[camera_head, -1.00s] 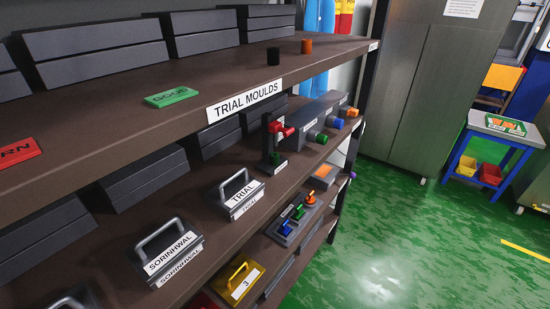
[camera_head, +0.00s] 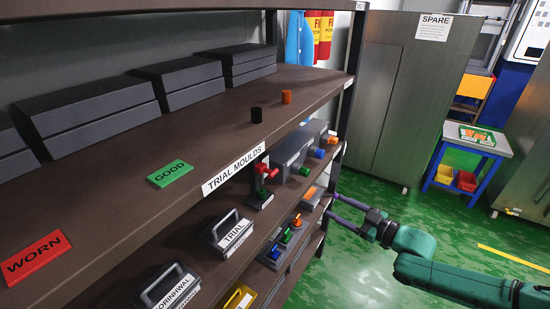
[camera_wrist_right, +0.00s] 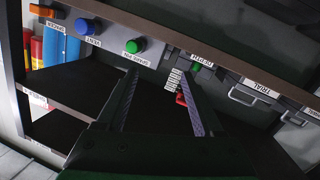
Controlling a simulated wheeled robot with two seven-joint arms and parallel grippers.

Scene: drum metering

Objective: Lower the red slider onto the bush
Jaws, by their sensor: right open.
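The red slider (camera_head: 265,169) sits high on a small dark stand on the middle shelf, above a green part (camera_head: 263,192). Which piece is the bush is not clear; the green part lies under the slider, with a gap between them. In the right wrist view the red slider (camera_wrist_right: 181,99) shows small near the right finger, with the green part (camera_wrist_right: 193,73) near it. My right gripper (camera_head: 334,204) is open and empty, to the right of the stand and apart from it, at the shelf's end. Its open fingers (camera_wrist_right: 161,75) also show in the wrist view. My left gripper is not in view.
The upper shelf (camera_head: 130,190) overhangs the stand, with a black cylinder (camera_head: 256,114) and an orange cylinder (camera_head: 287,97) on it. Grey boxes with coloured knobs (camera_head: 305,170) stand right of the stand. Green floor is free at right.

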